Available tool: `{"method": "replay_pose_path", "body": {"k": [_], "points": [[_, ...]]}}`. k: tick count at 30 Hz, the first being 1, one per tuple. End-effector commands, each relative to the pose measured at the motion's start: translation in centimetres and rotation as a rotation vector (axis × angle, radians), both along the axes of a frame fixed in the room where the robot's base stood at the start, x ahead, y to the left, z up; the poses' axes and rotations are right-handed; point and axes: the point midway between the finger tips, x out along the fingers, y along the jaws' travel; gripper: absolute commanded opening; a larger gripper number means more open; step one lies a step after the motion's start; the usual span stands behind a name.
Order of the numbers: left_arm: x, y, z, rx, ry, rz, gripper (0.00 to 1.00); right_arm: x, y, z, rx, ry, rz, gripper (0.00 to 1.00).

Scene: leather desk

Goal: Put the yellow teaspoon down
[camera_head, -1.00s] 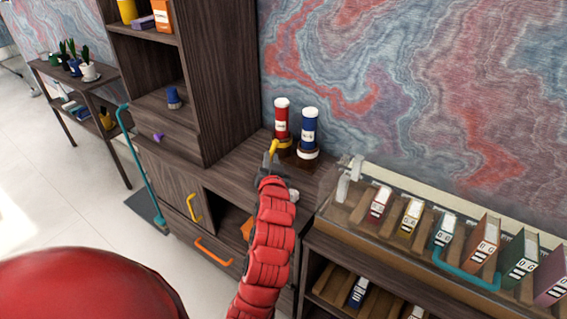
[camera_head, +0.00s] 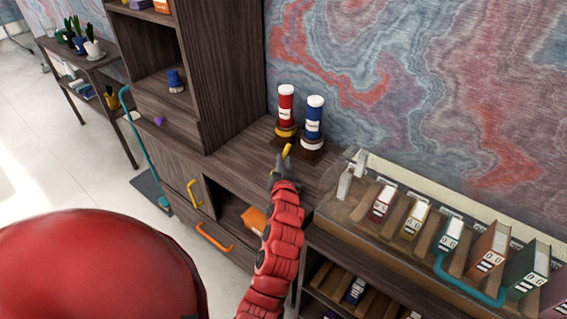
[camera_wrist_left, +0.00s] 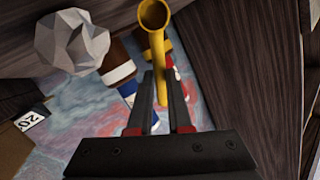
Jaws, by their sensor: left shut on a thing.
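The yellow teaspoon (camera_head: 287,151) is held by my left gripper (camera_head: 280,164) over the dark wooden cabinet top (camera_head: 238,158), in front of the red and blue bottles. In the left wrist view the gripper's fingers (camera_wrist_left: 161,88) are closed around the teaspoon's handle (camera_wrist_left: 160,60), and its round bowl (camera_wrist_left: 153,15) points to the top edge. I cannot tell whether the teaspoon touches the surface. My right gripper is not in view.
A red bottle (camera_head: 286,107) and a blue bottle (camera_head: 314,118) stand close behind the gripper. A pale faceted lump (camera_wrist_left: 72,41) shows in the left wrist view. A binder rack (camera_head: 345,210) is at right. The cabinet top left of the gripper is clear.

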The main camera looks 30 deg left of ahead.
Motion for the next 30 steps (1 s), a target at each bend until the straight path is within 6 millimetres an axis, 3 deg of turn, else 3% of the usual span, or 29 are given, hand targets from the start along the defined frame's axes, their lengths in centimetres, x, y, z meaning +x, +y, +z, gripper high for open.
{"method": "replay_pose_path", "body": {"k": [12, 13, 18, 30], "points": [[0.00, -0.04, -0.99, 0.000, -0.001, -0.001, 0.00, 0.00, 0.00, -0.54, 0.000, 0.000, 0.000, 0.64], [0.00, -0.04, -0.96, 0.000, -0.001, -0.001, 0.19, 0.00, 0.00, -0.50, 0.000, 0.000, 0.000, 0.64], [0.00, -0.04, -0.82, 0.000, -0.001, -0.001, 0.47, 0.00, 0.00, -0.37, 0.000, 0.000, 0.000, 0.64], [-0.29, -0.31, -0.52, 0.000, 0.000, -0.002, 0.47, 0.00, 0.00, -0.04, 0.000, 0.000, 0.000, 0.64]]}}
